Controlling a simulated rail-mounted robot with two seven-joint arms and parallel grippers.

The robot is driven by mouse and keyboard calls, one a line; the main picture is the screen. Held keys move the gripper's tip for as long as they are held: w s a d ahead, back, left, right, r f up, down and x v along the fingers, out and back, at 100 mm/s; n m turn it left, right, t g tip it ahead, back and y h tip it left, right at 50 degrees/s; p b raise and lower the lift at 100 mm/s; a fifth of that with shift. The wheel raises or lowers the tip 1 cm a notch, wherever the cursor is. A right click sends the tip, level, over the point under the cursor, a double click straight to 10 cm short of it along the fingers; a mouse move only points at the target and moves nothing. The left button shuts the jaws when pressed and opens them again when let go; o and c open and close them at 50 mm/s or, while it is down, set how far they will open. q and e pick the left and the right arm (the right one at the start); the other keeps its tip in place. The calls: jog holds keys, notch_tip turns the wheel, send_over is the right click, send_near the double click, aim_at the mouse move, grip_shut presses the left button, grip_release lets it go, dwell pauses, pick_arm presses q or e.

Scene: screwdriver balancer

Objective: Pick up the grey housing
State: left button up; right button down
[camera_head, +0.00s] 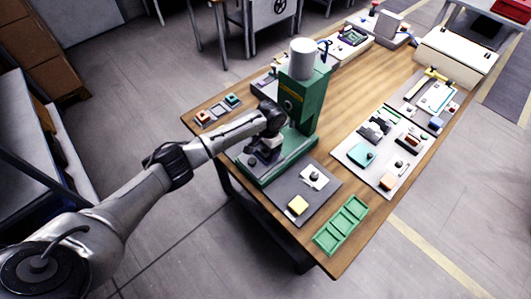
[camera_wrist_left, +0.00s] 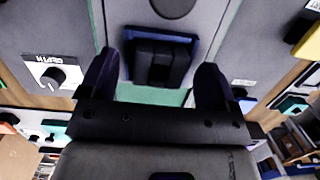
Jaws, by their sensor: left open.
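My left gripper (camera_head: 264,153) is over the grey base of the green press, just left of its column. It also shows in the left wrist view (camera_wrist_left: 156,84), its two dark fingers wide apart with nothing clamped. Between and beyond the fingertips is a dark grey-black block with blue edges (camera_wrist_left: 160,60), on a light grey plate. It may be the grey housing, but I cannot be sure. The fingers stand on either side of it; contact is not visible. In the head view the gripper mostly hides this spot. My right gripper is not in view.
The green press (camera_head: 302,105) with a white cylinder on top rises close beside the gripper. A dark mat (camera_head: 290,204) with a yellow block and a knob plate lies in front. A green tray (camera_head: 342,225) is at the near corner. Panels of small parts (camera_head: 380,150) lie right; wood between is clear.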

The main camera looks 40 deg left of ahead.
pick_arm(q)
jog(key=shift+c, duration=0.3)
jog(key=c, duration=1)
jog(key=shift+c, duration=0.2)
